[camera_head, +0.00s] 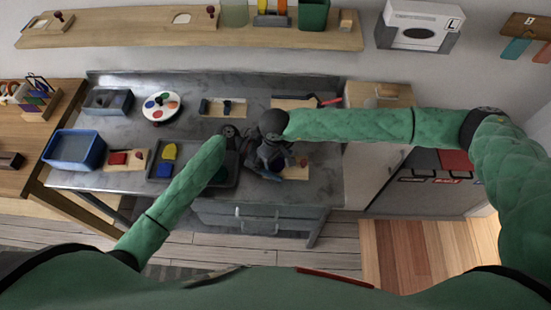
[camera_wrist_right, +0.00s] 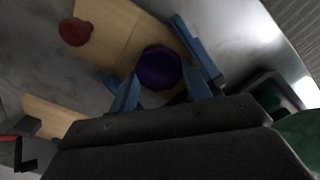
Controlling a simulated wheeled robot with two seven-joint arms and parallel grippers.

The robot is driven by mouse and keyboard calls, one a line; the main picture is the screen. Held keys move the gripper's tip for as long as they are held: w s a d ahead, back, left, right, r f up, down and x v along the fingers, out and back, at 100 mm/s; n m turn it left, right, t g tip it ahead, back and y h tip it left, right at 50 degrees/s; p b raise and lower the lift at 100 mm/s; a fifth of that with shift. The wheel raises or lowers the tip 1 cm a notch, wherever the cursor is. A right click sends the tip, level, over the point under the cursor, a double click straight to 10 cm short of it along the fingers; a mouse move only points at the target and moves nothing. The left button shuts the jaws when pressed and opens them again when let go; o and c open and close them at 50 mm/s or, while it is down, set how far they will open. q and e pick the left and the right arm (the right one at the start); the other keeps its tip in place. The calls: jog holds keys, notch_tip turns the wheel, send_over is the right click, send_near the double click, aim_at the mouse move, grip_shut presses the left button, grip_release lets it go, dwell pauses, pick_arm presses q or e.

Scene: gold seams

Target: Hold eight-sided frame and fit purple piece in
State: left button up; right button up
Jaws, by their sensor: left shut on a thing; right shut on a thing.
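The purple piece (camera_wrist_right: 158,68) is dark and eight-sided. In the right wrist view it sits between the blue fingers of my right gripper (camera_wrist_right: 163,90), which is shut on it, over a pale wooden board (camera_wrist_right: 112,28). The board appears to be the eight-sided frame; its opening is hidden. In the head view, the board (camera_head: 300,161) lies on the grey bench, partly covered by my right gripper (camera_head: 281,172). My left gripper (camera_head: 240,140) is close beside it and shut, apparently on the frame's edge; its fingertips are mostly hidden. I cannot tell whether the piece is seated.
A dark tray (camera_head: 228,180) with yellow and blue pieces lies left of the grippers. A blue bin (camera_head: 75,148), a board with a red piece (camera_head: 118,158) and a white disc with coloured spots (camera_head: 160,107) stand further left. A red-handled tool (camera_head: 330,101) lies behind.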

pick_arm(q)
jog(key=shift+f, duration=0.15)
pick_arm(e)
jog(key=shift+f, duration=0.15)
pick_arm(q)
jog(key=shift+o, duration=0.2)
pick_arm(e)
jog(key=o, duration=1.1)
jog(key=shift+s, duration=0.1)
jog(key=shift+a, duration=0.1)
pick_arm(q)
jog(key=shift+o, duration=0.4)
jog(key=shift+w, duration=0.1)
pick_arm(e)
jog(key=shift+r, duration=1.6)
pick_arm(q)
jog(key=shift+c, duration=0.7)
pick_arm(e)
jog(key=shift+r, duration=1.9)
